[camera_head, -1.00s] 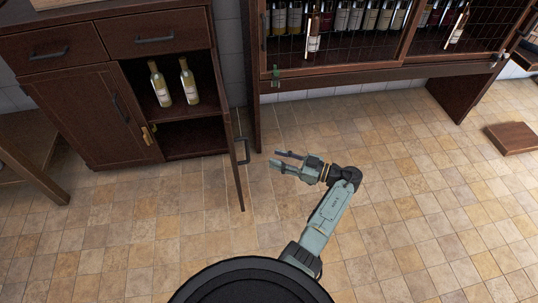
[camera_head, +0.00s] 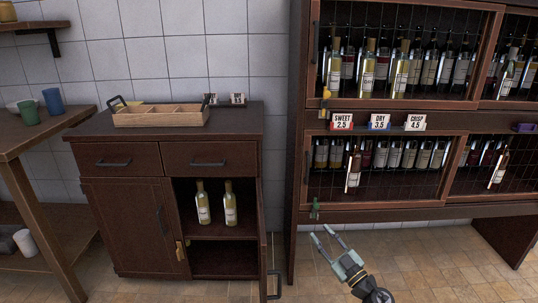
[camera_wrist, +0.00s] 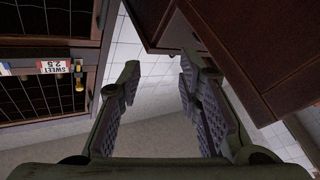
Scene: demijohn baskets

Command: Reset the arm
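My gripper (camera_head: 328,243) is at the lower middle of the head view, in front of the gap between the cabinet and the wine rack. It is open, with its two fingers spread apart and nothing between them. In the wrist view, my gripper (camera_wrist: 158,95) also shows open and empty, with a pale wall and floor beyond the fingers. Most of my arm is below the edge of the head view.
A dark cabinet (camera_head: 125,225) has its right door open and two bottles (camera_head: 203,205) inside. A wooden tray (camera_head: 160,116) sits on top. A wine rack (camera_head: 385,120) stands at the right. A side table (camera_head: 60,132) is at the left. Tiled floor (camera_head: 430,262) is clear at lower right.

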